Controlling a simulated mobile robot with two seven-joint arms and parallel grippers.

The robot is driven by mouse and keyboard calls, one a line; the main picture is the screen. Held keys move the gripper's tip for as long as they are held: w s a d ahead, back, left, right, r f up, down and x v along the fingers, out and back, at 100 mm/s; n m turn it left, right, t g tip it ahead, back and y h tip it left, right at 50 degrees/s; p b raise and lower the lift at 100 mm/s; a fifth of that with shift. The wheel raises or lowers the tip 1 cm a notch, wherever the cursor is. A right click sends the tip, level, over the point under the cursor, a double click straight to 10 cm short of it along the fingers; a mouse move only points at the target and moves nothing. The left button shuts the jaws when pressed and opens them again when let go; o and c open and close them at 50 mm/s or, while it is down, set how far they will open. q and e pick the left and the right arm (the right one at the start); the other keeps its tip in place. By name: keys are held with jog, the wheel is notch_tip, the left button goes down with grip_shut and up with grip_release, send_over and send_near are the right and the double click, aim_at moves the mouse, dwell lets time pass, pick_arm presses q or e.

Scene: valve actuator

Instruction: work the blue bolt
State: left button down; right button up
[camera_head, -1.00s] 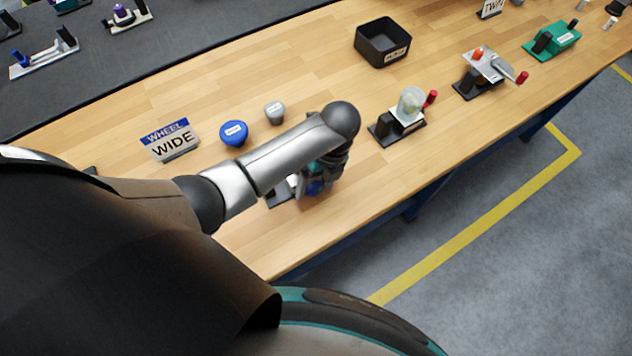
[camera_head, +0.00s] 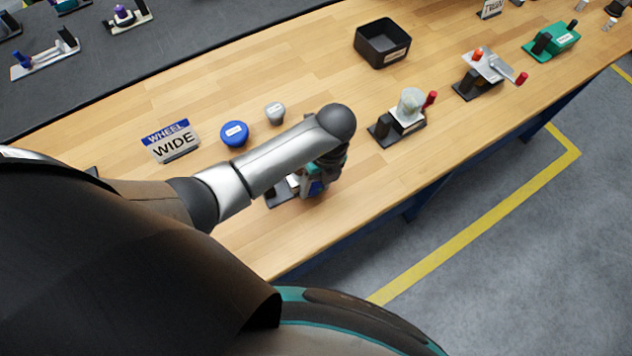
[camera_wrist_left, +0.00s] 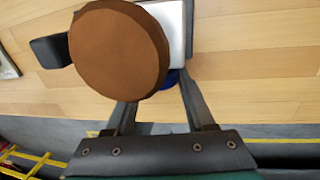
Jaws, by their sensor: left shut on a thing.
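My left gripper (camera_head: 318,180) reaches down at the front of the wooden bench, over a small fixture with a dark base (camera_head: 276,199) and a pale plate. The blue bolt (camera_head: 317,188) shows as a small blue patch at the fingers. In the left wrist view the two fingers (camera_wrist_left: 158,100) close around the blue part (camera_wrist_left: 172,78), shut on it. A brown round disc (camera_wrist_left: 118,50) covers most of it and the left fingertip. The pale plate (camera_wrist_left: 172,25) and a black block (camera_wrist_left: 48,50) lie beyond the disc. My right gripper is not in view.
A blue knob (camera_head: 234,133), a grey knob (camera_head: 275,112) and a "WHEEL WIDE" sign (camera_head: 170,141) stand behind my arm. A fixture with a clear cup (camera_head: 411,105) and a black bin (camera_head: 382,42) are to the right. The bench's front edge is close to the gripper.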

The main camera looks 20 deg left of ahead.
pick_arm(q)
jog(key=shift+s+a+r+t+h+p, duration=0.1)
jog(key=shift+s+a+t+h+p, duration=0.1)
jog(key=shift+t+h+p, duration=0.75)
jog(key=shift+s+t+h, duration=0.1)
jog(key=shift+t+h, duration=0.35)
jog(key=shift+t, duration=0.1)
jog(key=shift+a+t+h, duration=0.15)
jog(key=shift+t+h, duration=0.55)
jog(key=shift+t, duration=0.2)
jog(key=shift+c, duration=1.2)
grip_release()
jog(key=shift+s, duration=0.1)
jog(key=p+v, duration=0.1)
jog(key=v, duration=1.4)
jog(key=shift+s+a, duration=0.15)
